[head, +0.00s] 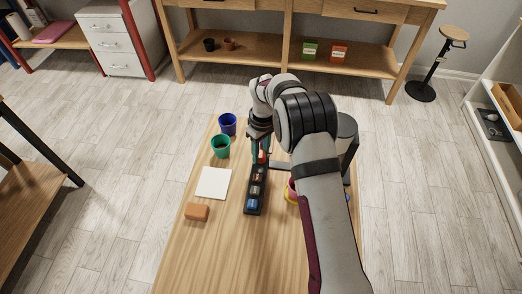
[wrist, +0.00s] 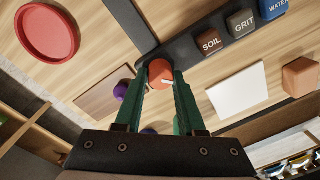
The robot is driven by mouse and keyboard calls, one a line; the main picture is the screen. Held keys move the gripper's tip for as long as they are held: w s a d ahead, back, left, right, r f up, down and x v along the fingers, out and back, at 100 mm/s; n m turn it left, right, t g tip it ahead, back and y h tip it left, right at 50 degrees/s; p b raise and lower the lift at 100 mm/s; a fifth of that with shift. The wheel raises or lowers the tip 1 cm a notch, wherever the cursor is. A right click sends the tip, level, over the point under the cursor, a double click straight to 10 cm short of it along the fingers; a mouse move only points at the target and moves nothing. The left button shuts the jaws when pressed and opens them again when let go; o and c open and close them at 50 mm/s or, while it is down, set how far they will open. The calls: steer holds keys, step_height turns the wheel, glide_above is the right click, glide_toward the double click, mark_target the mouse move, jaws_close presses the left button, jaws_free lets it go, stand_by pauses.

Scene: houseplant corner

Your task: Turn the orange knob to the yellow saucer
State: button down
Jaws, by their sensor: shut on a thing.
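The orange knob (wrist: 158,72) is at the end of a black strip (wrist: 185,46); a white mark shows on its face, towards the right in the wrist view. My gripper (wrist: 160,80) is shut on the knob, with one green finger on each side. In the head view my gripper (head: 261,154) is over the strip's far end, and little of the knob shows. A yellow rim (head: 289,197), which looks like the yellow saucer, shows just right of the strip below something pink. My arm hides most of it.
The strip carries SOIL (wrist: 209,41), GRIT (wrist: 241,23) and WATER (wrist: 273,7) blocks. A blue pot (head: 228,123), green pot (head: 220,147), white sheet (head: 213,183) and orange-brown block (head: 197,212) lie left of it. A red saucer (wrist: 47,33) shows in the wrist view. The near tabletop is clear.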

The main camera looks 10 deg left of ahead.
mark_target(262, 151)
steer(key=shift+n, duration=0.5)
steer(key=shift+a, duration=0.1)
steer(key=c, duration=0.5)
jaws_free()
steer(key=r, duration=1.5)
steer(key=shift+w+d+r, duration=0.25)
steer(key=shift+w+r, duration=0.1)
steer(key=shift+r, duration=0.05)
